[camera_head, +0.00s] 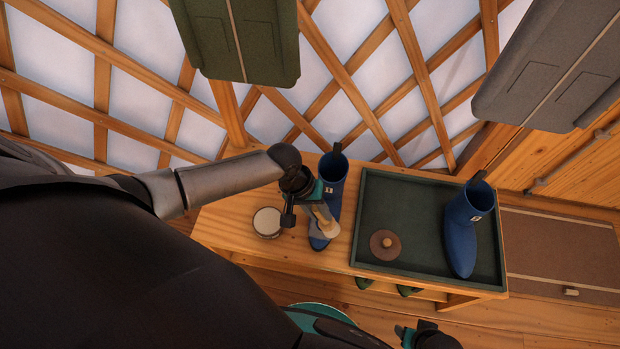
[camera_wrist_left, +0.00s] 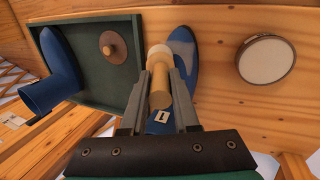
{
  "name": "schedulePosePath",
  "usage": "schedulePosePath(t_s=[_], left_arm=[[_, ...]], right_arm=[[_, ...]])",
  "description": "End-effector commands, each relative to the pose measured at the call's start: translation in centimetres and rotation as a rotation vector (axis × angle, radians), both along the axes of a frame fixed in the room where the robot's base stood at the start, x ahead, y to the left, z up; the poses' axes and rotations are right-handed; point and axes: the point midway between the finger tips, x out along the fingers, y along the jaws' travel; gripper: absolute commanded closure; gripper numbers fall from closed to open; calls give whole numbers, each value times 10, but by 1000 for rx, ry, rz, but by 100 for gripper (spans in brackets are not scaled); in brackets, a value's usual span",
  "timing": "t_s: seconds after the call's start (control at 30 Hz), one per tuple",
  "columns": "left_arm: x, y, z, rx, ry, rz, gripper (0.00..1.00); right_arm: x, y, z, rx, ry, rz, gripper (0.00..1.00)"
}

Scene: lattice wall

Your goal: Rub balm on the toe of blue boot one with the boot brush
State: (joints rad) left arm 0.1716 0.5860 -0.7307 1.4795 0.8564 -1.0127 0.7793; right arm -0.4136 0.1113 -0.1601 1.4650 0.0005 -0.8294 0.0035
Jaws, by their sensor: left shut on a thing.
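Blue boot one (camera_head: 333,169) stands upright on the wooden bench, left of the tray; its toe (camera_head: 317,242) points toward the front edge. In the left wrist view its toe (camera_wrist_left: 184,45) and white number label (camera_wrist_left: 163,116) show. My left gripper (camera_head: 317,203) is shut on the boot brush (camera_wrist_left: 160,85), by its wooden handle. The brush's pale head (camera_head: 328,229) is at the toe, overlapping its edge; I cannot tell whether they touch. An open round tin with pale contents (camera_head: 267,222), likely the balm, sits left of the boot. My right gripper (camera_head: 418,336) is partly visible at the bottom; its jaws are unclear.
A dark green tray (camera_head: 390,183) on the bench's right holds a second blue boot (camera_head: 460,235) and a brown knobbed disc (camera_head: 385,244). Green and grey cases (camera_head: 240,40) (camera_head: 560,60) hang above. The lattice wall (camera_head: 60,90) stands behind the bench.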

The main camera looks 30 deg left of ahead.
Motion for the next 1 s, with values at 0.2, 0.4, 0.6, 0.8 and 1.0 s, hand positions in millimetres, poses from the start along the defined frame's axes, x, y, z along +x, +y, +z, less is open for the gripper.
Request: schedulePosePath(t_s=[0.2,0.4,0.6,0.8,1.0], left_arm=[[1,-7,1,0,0,1,100],[0,-4,1,1,0,2,100],[-5,14,2,3,2,2,100],[-7,26,2,1,-1,3,100],[-9,33,1,2,-1,2,100]], right_arm=[[0,0,5,0,0,0,38],[0,0,11,0,0,0,38],[0,0,18,0,0,0,38],[0,0,22,0,0,0,38],[0,0,23,0,0,0,38]])
